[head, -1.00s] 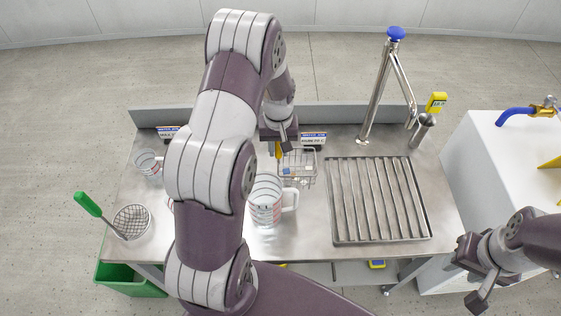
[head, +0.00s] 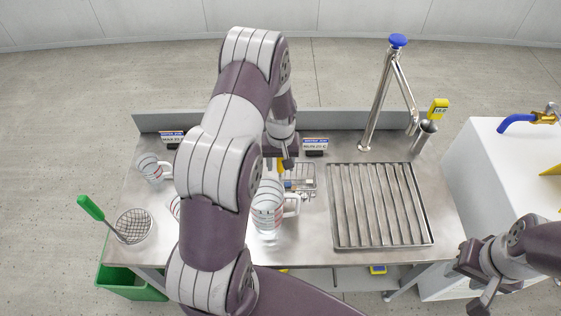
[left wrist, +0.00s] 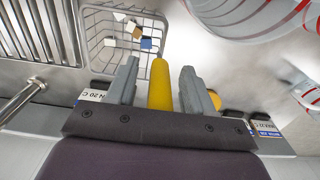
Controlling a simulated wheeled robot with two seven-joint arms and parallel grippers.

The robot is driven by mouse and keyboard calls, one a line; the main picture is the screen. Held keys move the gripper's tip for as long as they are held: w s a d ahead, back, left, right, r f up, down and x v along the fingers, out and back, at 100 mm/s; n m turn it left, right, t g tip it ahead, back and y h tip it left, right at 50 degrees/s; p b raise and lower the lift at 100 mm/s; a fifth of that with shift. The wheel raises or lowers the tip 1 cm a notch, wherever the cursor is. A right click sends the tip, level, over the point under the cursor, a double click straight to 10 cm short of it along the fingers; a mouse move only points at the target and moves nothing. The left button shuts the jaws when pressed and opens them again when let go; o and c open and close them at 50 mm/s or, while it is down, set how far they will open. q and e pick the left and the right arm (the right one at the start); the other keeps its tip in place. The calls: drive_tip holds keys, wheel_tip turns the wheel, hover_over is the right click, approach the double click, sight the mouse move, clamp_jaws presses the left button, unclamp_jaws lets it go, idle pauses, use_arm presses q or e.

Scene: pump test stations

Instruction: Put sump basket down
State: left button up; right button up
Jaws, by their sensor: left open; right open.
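The sump basket (head: 303,183) is a rectangular wire basket with a yellow handle, at the middle of the steel counter, left of the ribbed drain rack. It appears to rest on the counter. In the left wrist view the basket (left wrist: 98,48) holds a few small white, brown and blue blocks. Its yellow handle (left wrist: 160,84) stands between the fingers of my left gripper (left wrist: 162,86), which is open with a gap visible on either side. In the head view my left gripper (head: 283,162) is partly hidden by my arm. My right gripper (head: 470,285) is open and empty beyond the counter's front right.
A clear measuring jug (head: 268,207) stands close in front of the basket, and a smaller jug (head: 150,168) stands at the back left. A green-handled strainer (head: 134,227) is at the left edge. The drain rack (head: 380,205) and tap (head: 372,110) are right.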

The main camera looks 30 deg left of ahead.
use_arm(q)
wheel_tip(320, 180, up, 12)
drive_tip(key=shift+s+d+b, duration=0.1)
drive_tip(key=shift+d+b, duration=0.05)
drive_tip(key=shift+b, duration=0.8)
drive_tip(key=s+d+r+m+t, duration=0.1)
drive_tip(key=s+d+r+m, duration=0.1)
drive_tip(key=s+d+m, duration=0.4)
drive_tip(key=s+d, duration=0.5)
drive_tip(key=s, duration=0.3)
drive_tip(key=shift+r+m, duration=0.3)
